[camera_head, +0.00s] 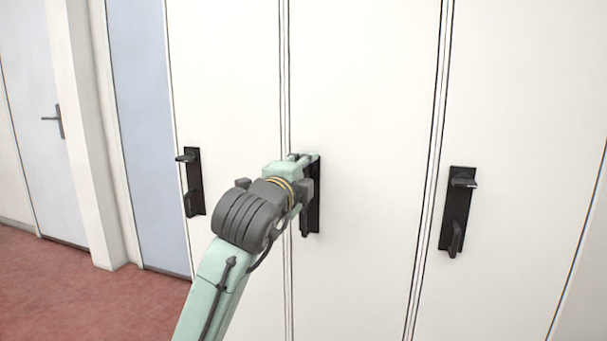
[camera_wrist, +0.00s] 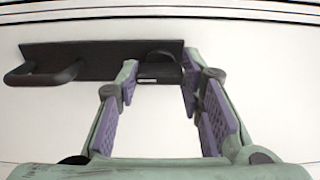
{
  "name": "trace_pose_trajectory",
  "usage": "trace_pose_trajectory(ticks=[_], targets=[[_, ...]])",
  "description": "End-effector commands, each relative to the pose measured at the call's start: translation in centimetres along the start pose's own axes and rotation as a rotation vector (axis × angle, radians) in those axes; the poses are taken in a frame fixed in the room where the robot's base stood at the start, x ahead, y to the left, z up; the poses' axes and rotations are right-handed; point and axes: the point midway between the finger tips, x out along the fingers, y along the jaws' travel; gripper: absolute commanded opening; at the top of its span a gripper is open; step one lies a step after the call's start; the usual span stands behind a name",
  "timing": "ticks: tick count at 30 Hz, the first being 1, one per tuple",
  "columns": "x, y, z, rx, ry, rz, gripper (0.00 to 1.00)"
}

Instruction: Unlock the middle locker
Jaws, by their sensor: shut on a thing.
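The middle locker door (camera_head: 370,90) is white and stands flush with its neighbours. Its black lock plate (camera_head: 315,212) is mostly hidden behind my gripper (camera_head: 307,168) in the head view. The wrist view shows the plate (camera_wrist: 100,60) lying across the picture, with a looped pull handle (camera_wrist: 45,75) at the left. The dark lock knob (camera_wrist: 160,72) sits at the plate's other end, between my purple-padded fingers. My gripper (camera_wrist: 162,85) is shut on this knob at the upper end of the plate. The pull handle is free of the fingers.
The left locker has a black plate (camera_head: 194,182) with a knob above a handle. The right locker has a similar plate (camera_head: 457,212). A pale door (camera_head: 45,120) stands at the far left. Red floor (camera_head: 80,290) is clear at lower left.

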Motion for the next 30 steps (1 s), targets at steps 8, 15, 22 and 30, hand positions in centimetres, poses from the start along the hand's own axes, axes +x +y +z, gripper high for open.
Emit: trace_pose_trajectory(ticks=[8, 15, 22, 30], targets=[[0.01, 0.02, -0.04, 0.014, 0.001, 0.001, 0.07], [0.0, 0.02, -0.05, 0.014, 0.001, 0.001, 0.36], [0.0, 0.0, -0.03, 0.013, 0.001, 0.0, 0.52], [0.0, 0.0, -0.02, 0.012, 0.0, 0.0, 0.55]])
